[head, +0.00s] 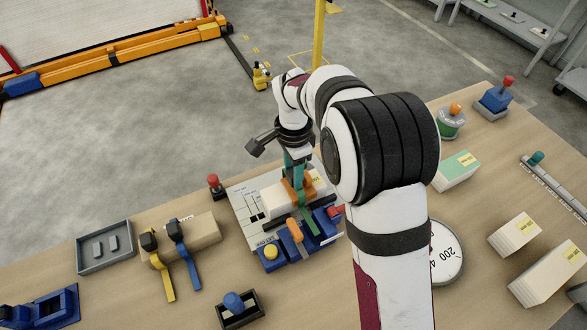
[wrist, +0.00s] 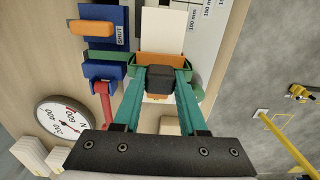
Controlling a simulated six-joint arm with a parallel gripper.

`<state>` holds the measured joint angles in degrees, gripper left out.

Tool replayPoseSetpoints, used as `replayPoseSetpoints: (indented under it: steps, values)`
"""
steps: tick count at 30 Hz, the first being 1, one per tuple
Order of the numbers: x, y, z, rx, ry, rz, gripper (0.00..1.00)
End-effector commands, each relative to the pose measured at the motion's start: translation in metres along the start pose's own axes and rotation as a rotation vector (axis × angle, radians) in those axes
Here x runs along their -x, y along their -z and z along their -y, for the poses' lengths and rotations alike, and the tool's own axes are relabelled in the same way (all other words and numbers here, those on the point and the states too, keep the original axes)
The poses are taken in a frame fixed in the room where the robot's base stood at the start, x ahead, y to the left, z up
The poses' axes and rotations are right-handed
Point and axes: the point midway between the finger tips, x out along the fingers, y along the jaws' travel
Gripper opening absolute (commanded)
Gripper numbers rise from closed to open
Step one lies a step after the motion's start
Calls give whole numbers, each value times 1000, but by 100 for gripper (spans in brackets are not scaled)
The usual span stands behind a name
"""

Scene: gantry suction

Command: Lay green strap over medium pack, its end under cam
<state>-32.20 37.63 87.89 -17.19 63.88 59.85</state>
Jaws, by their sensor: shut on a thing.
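My gripper (wrist: 160,78) has its teal fingers closed on the black head (wrist: 161,80) of the green strap. The green strap (head: 310,220) runs from below the gripper towards the blue fixture in the head view; green also shows beside the orange piece in the wrist view (wrist: 137,72). An orange piece (head: 298,191) sits across the white pack (head: 274,202), just under my fingertips. The pack lies on a marked white board. The blue fixture (head: 285,243) has an orange lever (head: 293,230) and a red lever (head: 336,210). Where the strap's end lies relative to the cam is unclear.
Yellow (head: 163,276) and blue (head: 186,264) straps with black heads hang over a wooden block on the left. A grey tray (head: 104,262), a round dial (head: 447,252) and a green-topped pack (head: 455,171) stand around. A red-knobbed post (head: 213,183) stands beside the board.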

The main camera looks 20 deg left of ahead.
Motion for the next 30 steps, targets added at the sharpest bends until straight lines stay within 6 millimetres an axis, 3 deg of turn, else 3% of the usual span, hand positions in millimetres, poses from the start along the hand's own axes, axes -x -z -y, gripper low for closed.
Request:
replayPoseSetpoints:
  steps: [25,26,30]
  values:
    - [-21,0,0,0,-1,0,0]
    - [-21,0,0,0,0,0,47]
    - [-21,0,0,0,0,0,72]
